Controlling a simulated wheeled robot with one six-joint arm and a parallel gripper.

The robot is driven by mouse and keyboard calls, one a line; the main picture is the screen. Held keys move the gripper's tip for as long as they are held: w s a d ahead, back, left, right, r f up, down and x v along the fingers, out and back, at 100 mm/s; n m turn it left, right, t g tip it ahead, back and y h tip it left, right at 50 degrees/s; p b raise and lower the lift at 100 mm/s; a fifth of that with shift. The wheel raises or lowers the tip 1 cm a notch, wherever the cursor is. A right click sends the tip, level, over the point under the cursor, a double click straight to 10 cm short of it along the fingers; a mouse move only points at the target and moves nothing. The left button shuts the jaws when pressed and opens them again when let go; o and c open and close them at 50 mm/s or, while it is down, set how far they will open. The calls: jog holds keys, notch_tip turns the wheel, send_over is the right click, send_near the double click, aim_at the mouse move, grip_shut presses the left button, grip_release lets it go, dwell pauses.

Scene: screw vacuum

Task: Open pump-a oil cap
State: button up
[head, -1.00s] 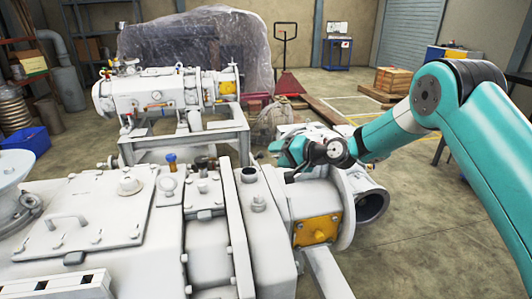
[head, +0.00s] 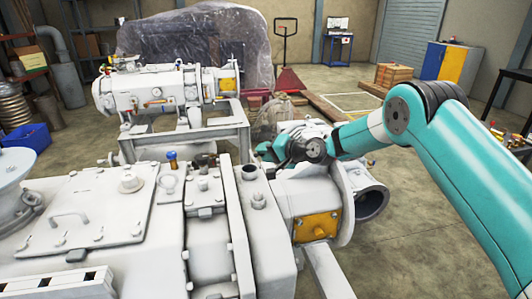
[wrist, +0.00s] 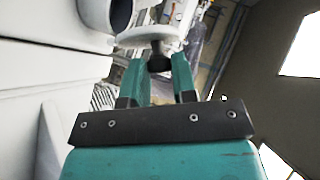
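My gripper (head: 262,152) is over the right part of the near white pump (head: 95,215), close above its housing. In the wrist view my gripper (wrist: 158,62) has its two teal fingers apart. A dark piece shows between the fingertips, with a white round part (wrist: 148,36) just beyond; I cannot tell whether the fingers touch either. On the near pump are a white round cap (head: 130,184), a blue-topped fitting (head: 172,160) and a small round fitting (head: 258,200). No label shows which pump is pump-a or which part is its oil cap.
A second white pump (head: 150,90) stands behind on a grey frame. A wrapped load (head: 195,45), a red pallet truck (head: 286,80) and a wooden crate (head: 393,76) are further back. An open pipe flange (head: 372,203) is right of my gripper. The floor at right is mostly clear.

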jog(key=shift+f, duration=0.15)
jog(key=d+f+m+y+b, duration=0.1)
jog(key=b, duration=0.3)
jog(key=shift+w, duration=0.1)
jog(key=m+y+b, duration=0.1)
jog(key=b, duration=0.1)
jog(key=d+m+t+y+b, duration=0.1)
jog(key=shift+w+d+f+b, duration=0.15)
jog(key=shift+f+b, duration=0.15)
jog(key=shift+b, duration=0.1)
jog(key=shift+d+m+t+y+b, duration=0.1)
jog(key=shift+m+t+y+b, duration=0.2)
jog(key=shift+y+b, duration=0.1)
jog(key=o, duration=0.9)
